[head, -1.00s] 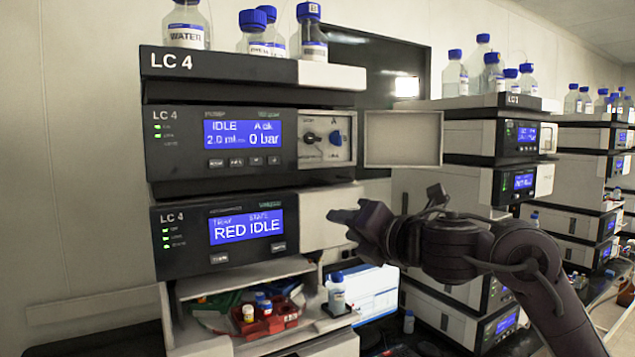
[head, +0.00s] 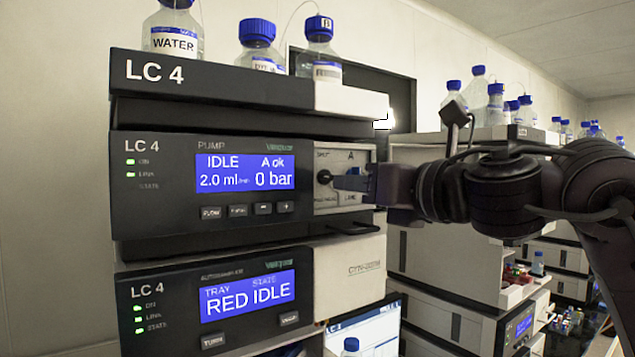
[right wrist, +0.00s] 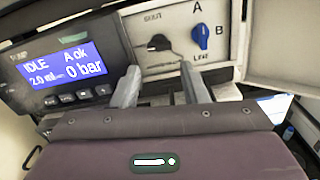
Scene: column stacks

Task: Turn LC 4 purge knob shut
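The LC 4 pump module (head: 160,185) faces me, its screen reading IDLE, 2.0 ml and 0 bar. On the small light panel (head: 330,203) right of its screen is a black knob (head: 324,176), also in the right wrist view (right wrist: 158,43). A blue knob (right wrist: 203,37) with marks A and B sits right of it. My right gripper (head: 347,183) is in front of this panel, close to the black knob. In the right wrist view its two fingers (right wrist: 160,68) stand apart with nothing between them, just below the black knob. Contact cannot be told. My left gripper is not in view.
A light open flap (right wrist: 280,40) stands right of the knobs. Bottles with blue caps (head: 319,50) stand on top of the stack. The LC 4 autosampler (head: 150,310) is below, reading RED IDLE. Another stack (head: 440,270) stands behind on the right.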

